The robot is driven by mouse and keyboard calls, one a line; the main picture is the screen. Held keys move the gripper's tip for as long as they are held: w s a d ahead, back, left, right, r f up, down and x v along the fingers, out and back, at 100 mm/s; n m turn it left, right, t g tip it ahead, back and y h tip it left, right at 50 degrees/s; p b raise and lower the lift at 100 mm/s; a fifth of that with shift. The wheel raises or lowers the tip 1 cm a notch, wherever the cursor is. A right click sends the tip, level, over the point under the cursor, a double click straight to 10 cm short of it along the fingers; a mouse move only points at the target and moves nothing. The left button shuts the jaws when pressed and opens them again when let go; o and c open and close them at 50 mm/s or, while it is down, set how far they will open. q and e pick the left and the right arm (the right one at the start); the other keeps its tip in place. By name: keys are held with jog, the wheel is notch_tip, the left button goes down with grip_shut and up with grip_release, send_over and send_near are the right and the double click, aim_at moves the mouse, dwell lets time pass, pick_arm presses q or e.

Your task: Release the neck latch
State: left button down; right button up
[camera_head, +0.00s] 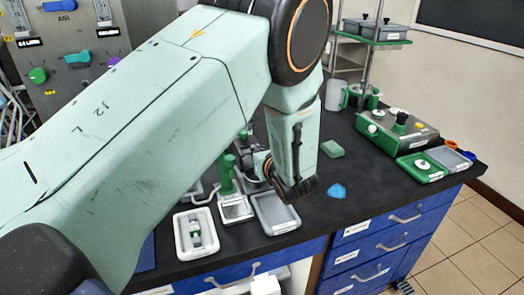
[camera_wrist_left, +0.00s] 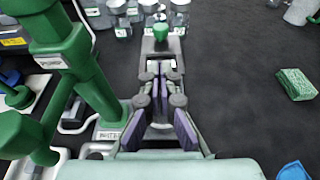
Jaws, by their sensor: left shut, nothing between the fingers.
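My left gripper (camera_head: 297,192) hangs over the dark bench in the head view, pointing down. In the left wrist view its two fingers (camera_wrist_left: 158,90) are closed together with nothing between them. Just beyond the fingertips is a grey upright part with a green knob (camera_wrist_left: 160,32); I cannot tell whether the fingers touch it. I cannot tell for certain which part is the neck latch. In the head view my own arm and gripper hide much of this spot. My right gripper is in neither view.
A green post stand (camera_wrist_left: 75,70) rises close to the left of the gripper. Several glass jars (camera_wrist_left: 178,18) stand beyond. A green sponge (camera_head: 332,149) and a blue cloth (camera_head: 337,190) lie to the right.

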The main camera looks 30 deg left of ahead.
pick_arm(q)
jog(key=p+v, duration=0.1)
jog(key=v, duration=0.3)
jog(key=shift+w, duration=0.1)
dwell(0.4)
jog(key=shift+d, duration=0.1)
